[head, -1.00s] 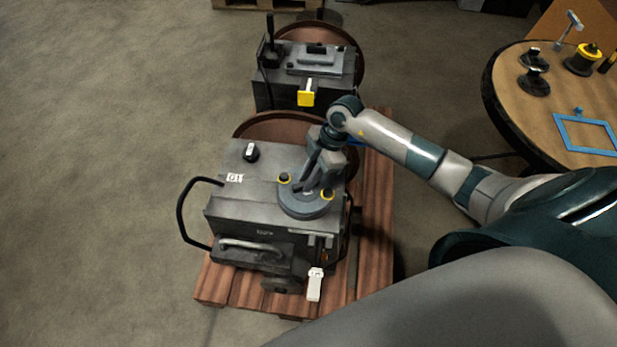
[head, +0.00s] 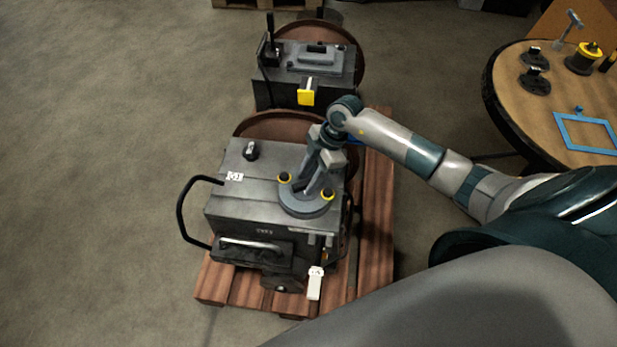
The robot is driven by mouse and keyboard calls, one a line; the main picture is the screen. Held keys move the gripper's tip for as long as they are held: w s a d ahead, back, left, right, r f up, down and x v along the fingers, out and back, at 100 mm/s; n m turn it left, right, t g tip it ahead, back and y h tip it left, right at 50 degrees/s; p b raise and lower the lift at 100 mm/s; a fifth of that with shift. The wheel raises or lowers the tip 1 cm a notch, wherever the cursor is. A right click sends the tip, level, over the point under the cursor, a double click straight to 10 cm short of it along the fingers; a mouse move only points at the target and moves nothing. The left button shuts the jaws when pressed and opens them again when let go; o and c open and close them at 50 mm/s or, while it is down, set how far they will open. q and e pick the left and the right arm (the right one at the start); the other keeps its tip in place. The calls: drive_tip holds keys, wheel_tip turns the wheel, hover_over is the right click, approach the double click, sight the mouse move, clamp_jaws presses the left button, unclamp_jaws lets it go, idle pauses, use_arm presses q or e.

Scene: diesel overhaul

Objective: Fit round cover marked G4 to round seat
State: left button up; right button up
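A round grey cover (head: 304,208) lies on the right part of the top of the near dark engine block (head: 260,190). Two yellow-ringed black knobs (head: 327,194) stand at its edge, one on the left and one on the right. The round seat is not visible; the cover hides that spot. No G4 mark is readable. My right gripper (head: 308,187) points down at the middle of the cover, its fingertips at its upper face. Whether the fingers grip a handle there is too small to tell. My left gripper is out of view.
The engine stands on a reddish wooden pallet (head: 376,230). A black hoop handle (head: 182,215) sticks out left. A second machine (head: 310,70) stands behind. A round table (head: 565,110) at right holds dark fittings, a yellow-topped part and a blue frame (head: 588,133). The left floor is clear.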

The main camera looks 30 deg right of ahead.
drive_tip(key=shift+f, duration=0.1)
